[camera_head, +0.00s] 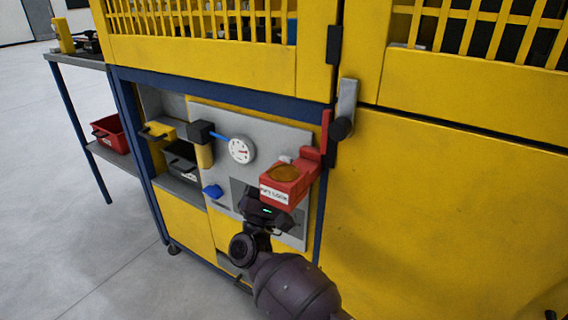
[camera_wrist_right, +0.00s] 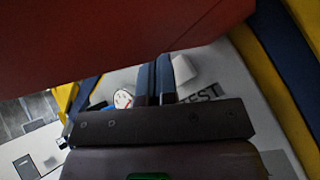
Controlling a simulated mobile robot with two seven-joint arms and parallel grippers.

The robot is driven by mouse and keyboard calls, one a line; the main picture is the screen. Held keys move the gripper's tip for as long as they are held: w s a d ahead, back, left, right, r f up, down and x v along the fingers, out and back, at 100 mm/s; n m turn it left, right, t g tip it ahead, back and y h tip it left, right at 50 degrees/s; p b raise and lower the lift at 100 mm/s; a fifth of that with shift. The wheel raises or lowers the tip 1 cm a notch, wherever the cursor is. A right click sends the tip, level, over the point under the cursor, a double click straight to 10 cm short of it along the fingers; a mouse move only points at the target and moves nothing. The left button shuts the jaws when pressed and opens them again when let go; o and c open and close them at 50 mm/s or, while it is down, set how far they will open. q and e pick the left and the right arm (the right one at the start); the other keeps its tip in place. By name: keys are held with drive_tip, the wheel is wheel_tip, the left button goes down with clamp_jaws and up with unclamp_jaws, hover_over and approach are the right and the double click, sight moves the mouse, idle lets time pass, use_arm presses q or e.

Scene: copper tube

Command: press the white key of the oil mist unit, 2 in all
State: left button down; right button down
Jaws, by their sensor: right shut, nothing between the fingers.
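The oil mist unit is a grey panel (camera_head: 222,178) with a round white gauge (camera_head: 240,150). In the right wrist view the white key (camera_wrist_right: 185,69) is a pale block beside a TEST label. My right gripper (camera_wrist_right: 154,80) is shut and empty, its fingertips just left of the key there. I cannot tell whether they touch it. In the head view the fingertips are hidden by a red box; only the gripper's dark body shows below it. A small pale piece (camera_head: 285,158) behind the box may be the key. My left gripper is not in view.
The red box (camera_head: 288,184) with an amber top juts out in front of the panel, and its red side (camera_wrist_right: 120,35) hangs close over my right gripper. A blue knob (camera_head: 212,191) sits lower left. Yellow cabinet doors (camera_head: 450,200) stand at the right.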

drive_tip(key=shift+w+d, duration=0.1)
drive_tip(key=shift+w, duration=0.1)
idle(0.4)
drive_tip(key=shift+w+d, duration=0.15)
drive_tip(key=shift+w+d, duration=0.25)
drive_tip(key=shift+w, duration=0.1)
idle(1.0)
drive_tip(key=shift+s+a, duration=0.5)
drive_tip(key=shift+s, duration=0.2)
drive_tip(key=s+a, duration=0.1)
drive_tip(key=s, duration=0.1)
drive_tip(key=s+a, duration=0.2)
idle(0.7)
idle(2.4)
